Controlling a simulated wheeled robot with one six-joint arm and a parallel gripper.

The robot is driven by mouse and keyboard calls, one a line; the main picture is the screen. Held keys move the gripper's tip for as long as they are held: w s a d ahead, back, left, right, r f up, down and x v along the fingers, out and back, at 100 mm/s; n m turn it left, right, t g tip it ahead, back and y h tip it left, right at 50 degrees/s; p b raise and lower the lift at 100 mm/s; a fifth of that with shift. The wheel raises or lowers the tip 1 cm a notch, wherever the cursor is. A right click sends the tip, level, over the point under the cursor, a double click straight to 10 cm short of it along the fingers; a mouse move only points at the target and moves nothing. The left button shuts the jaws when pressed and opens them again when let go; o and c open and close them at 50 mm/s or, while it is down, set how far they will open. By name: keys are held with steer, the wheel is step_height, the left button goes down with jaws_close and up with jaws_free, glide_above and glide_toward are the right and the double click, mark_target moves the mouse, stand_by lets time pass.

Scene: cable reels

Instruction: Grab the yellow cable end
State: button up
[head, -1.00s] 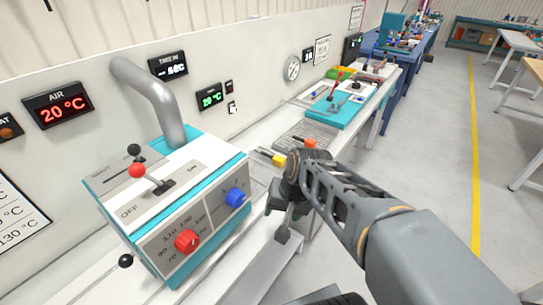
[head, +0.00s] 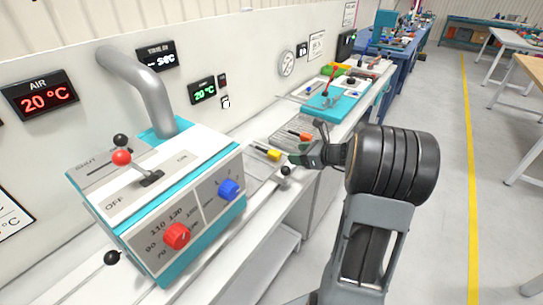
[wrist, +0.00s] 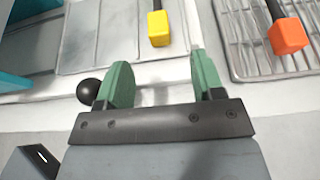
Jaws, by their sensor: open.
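The yellow cable end (wrist: 159,29) is a yellow block on a black cable, lying on a pale metal tray (wrist: 105,42) in the wrist view. It also shows in the head view (head: 272,154), just left of my gripper. My gripper (wrist: 161,80) is open and empty, with two green fingers. The yellow end lies ahead of the gap between the fingers, apart from them. An orange cable end (wrist: 288,36) lies on a wire rack to the right, and it also shows in the head view (head: 299,136).
The teal and white machine (head: 160,200) with red and blue knobs stands left of my gripper. A black ball knob (wrist: 89,91) is close beside my left finger. The wire rack (wrist: 243,50) lies to the right.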

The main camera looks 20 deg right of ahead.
mark_target(279, 154)
steer(key=shift+x, duration=3.9)
steer(key=shift+s+a+f, duration=0.15)
steer(key=shift+s+f, duration=0.05)
steer(key=shift+s, duration=0.05)
steer(key=shift+c, duration=0.2)
steer(key=c, duration=1)
steer(key=shift+r, duration=0.1)
